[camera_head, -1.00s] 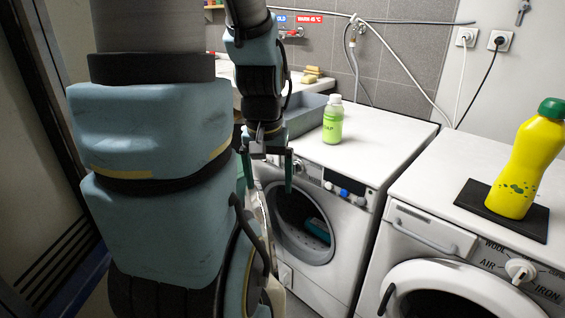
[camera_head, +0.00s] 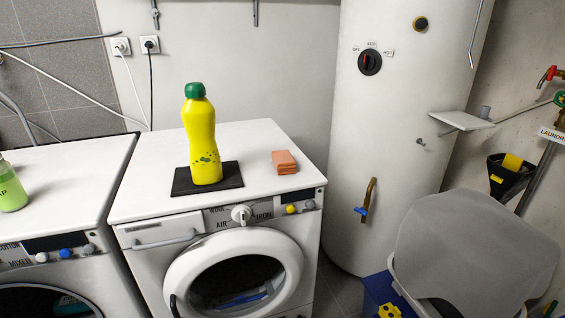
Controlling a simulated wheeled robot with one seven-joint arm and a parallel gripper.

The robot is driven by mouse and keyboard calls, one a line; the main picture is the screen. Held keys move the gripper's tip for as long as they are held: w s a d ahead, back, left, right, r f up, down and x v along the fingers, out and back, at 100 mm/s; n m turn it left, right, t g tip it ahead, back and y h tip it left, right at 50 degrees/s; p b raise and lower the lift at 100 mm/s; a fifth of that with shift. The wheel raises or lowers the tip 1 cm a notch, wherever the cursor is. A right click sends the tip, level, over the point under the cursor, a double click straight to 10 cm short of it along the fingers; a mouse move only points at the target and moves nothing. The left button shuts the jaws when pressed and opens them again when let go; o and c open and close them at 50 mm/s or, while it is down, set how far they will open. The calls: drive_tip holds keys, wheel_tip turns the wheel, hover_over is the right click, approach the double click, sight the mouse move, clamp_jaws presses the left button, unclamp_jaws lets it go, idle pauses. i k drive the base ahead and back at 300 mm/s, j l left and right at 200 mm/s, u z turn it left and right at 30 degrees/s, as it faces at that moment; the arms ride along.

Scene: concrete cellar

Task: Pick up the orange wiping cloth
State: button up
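The orange wiping cloth (camera_head: 285,162) lies folded on the white top of the right washing machine (camera_head: 255,135), near its right front edge. It sits to the right of a yellow bottle with a green cap (camera_head: 202,135), which stands on a black mat (camera_head: 236,176). The cloth and the mat are apart. Nothing covers the cloth. My gripper and arm do not show in the current view.
A green-labelled bottle (camera_head: 10,188) stands on the left machine (camera_head: 70,180). A tall white boiler (camera_head: 385,130) stands right of the machines. A grey lid-like panel (camera_head: 475,245) and a blue box (camera_head: 385,295) are at the lower right. The machine's top behind the cloth is clear.

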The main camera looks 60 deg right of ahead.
sight(284, 162)
drive_tip(key=z, duration=1.4)
drive_tip(key=u, duration=0.7)
drive_tip(key=i+l+u, duration=0.1)
drive_tip(key=l+u, duration=1.1)
drive_tip(key=l, duration=0.55)
drive_tip(key=k+j, duration=0.3)
drive_tip(key=j, duration=0.25)
